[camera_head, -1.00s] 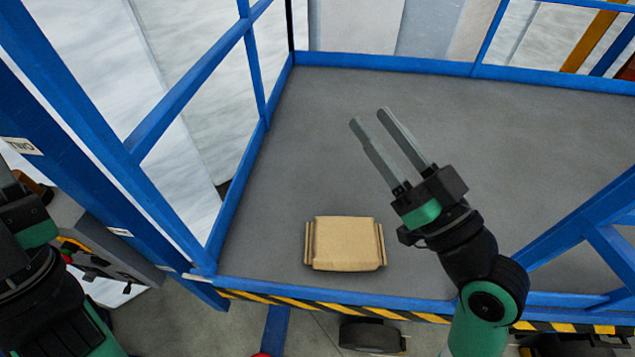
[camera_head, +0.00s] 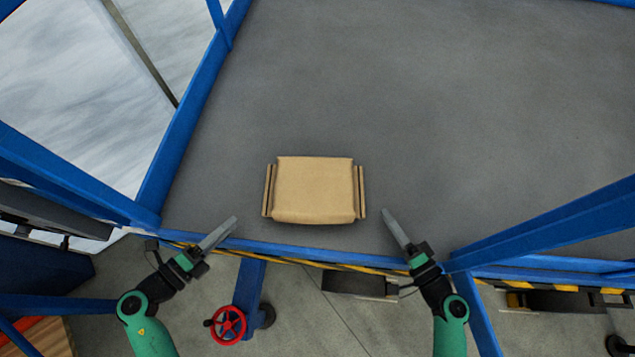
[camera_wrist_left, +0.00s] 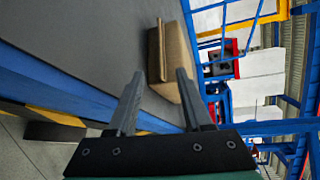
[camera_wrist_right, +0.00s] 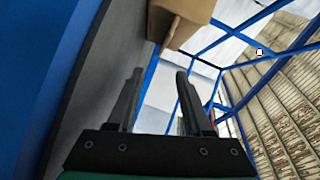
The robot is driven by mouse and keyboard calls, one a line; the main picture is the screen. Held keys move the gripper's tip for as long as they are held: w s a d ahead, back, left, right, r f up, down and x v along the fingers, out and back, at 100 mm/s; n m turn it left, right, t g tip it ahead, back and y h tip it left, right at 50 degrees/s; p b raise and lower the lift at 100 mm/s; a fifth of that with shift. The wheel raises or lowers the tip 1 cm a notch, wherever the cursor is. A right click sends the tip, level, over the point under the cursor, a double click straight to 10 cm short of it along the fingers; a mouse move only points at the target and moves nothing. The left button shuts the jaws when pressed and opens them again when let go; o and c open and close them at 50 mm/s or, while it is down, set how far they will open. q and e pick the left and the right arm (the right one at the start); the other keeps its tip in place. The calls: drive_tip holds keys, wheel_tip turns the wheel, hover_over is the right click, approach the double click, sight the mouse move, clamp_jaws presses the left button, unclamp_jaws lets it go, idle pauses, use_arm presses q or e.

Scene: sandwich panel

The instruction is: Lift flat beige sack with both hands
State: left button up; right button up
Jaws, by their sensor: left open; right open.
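The flat beige sack (camera_head: 314,190) lies on the grey platform floor, with a narrow flap along its left and right sides. My left gripper (camera_head: 234,220) is left of the sack and nearer the front edge, open and empty. My right gripper (camera_head: 386,212) is just right of the sack's lower right corner, open and empty. In the left wrist view the sack (camera_wrist_left: 178,62) stands beyond the two spread fingers (camera_wrist_left: 160,75). In the right wrist view part of the sack (camera_wrist_right: 182,18) shows at the top, beyond the open fingers (camera_wrist_right: 158,72). Neither gripper touches it.
The grey platform (camera_head: 420,100) is bare around and behind the sack. A blue rail (camera_head: 185,125) bounds it on the left, and a blue beam (camera_head: 550,225) stands at right. The front edge has yellow-black striping (camera_head: 300,261). A red handwheel (camera_head: 228,325) is below.

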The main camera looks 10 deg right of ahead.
sight(265, 194)
use_arm(q)
drive_tip(key=x, duration=1.1)
drive_tip(key=shift+w+d, duration=0.25)
use_arm(e)
drive_tip(key=x, duration=1.1)
drive_tip(key=shift+w, duration=0.35)
use_arm(q)
clamp_jaws()
use_arm(e)
clamp_jaws()
use_arm(q)
drive_tip(key=shift+r, duration=0.1)
use_arm(e)
drive_tip(key=shift+r, duration=0.15)
